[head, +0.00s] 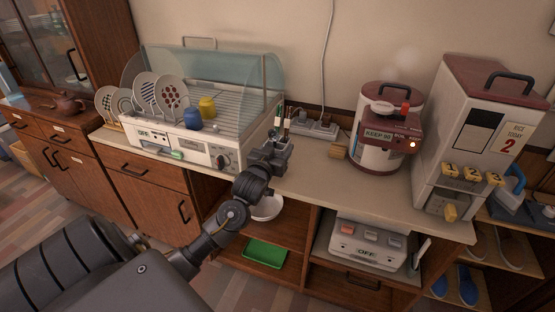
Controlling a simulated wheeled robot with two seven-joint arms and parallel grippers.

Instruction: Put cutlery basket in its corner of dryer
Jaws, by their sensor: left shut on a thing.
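The dish dryer (172,147) stands on the counter at the back left. It has a clear curved cover, a front panel marked OFF and a dark knob. My left gripper (276,143) is at the dryer's front right corner, shut on what seems to be the cutlery basket. The basket itself is mostly hidden by the gripper. Thin upright cutlery (279,118) shows just above the fingers, beside the dryer's right end. I cannot tell whether the basket touches the dryer or the counter. My right gripper is not in view.
Several plates (170,95) stand in the dryer's left part, with a blue cup (193,119) and a yellow cup (207,107). A power strip (313,127) and a small wooden block (338,152) lie to the right. A rice cooker (380,150) and rice dispenser (465,150) stand further right.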

